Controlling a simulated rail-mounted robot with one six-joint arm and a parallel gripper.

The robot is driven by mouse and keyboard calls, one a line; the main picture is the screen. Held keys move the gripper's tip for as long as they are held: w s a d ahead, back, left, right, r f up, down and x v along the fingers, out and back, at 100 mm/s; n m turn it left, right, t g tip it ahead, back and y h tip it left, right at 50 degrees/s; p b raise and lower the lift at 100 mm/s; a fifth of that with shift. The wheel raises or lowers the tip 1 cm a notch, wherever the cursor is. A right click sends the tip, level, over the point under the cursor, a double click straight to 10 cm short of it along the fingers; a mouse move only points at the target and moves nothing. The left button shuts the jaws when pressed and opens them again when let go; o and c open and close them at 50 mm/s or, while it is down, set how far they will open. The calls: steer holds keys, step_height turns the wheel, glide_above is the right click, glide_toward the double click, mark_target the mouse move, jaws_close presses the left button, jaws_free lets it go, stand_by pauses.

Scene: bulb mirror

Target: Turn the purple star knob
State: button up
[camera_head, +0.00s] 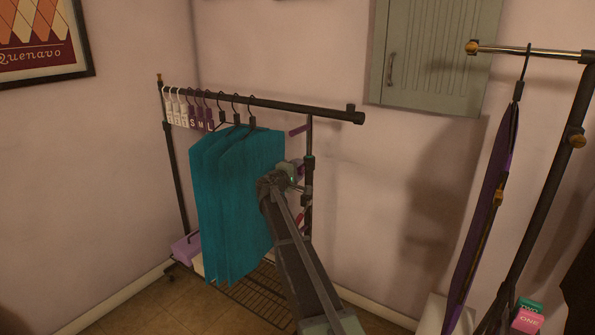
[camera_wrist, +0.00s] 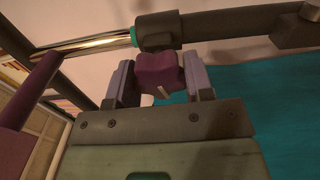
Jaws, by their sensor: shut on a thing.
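The purple star knob (camera_wrist: 159,72) sits between the two fingers of my gripper (camera_wrist: 160,85) in the wrist view. A pale mark shows on its near face. My gripper is shut on the knob, with one finger on each side. Behind the knob is a dark collar on a rack tube, with a teal ring at its edge. In the head view my gripper (camera_head: 297,172) is at the right end of the garment rack, beside its upright post. The knob is mostly hidden there by my arm.
Teal garments (camera_head: 237,190) hang close to the left of my arm. The rack's top bar (camera_head: 300,106) runs above it. A second rack with a purple garment (camera_head: 490,210) stands right. A green wall cabinet (camera_head: 432,55) is behind. Small boxes (camera_head: 528,318) sit lower right.

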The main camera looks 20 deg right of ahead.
steer(key=o, duration=0.9)
steer(key=v, duration=1.1)
steer(key=shift+d, duration=0.1)
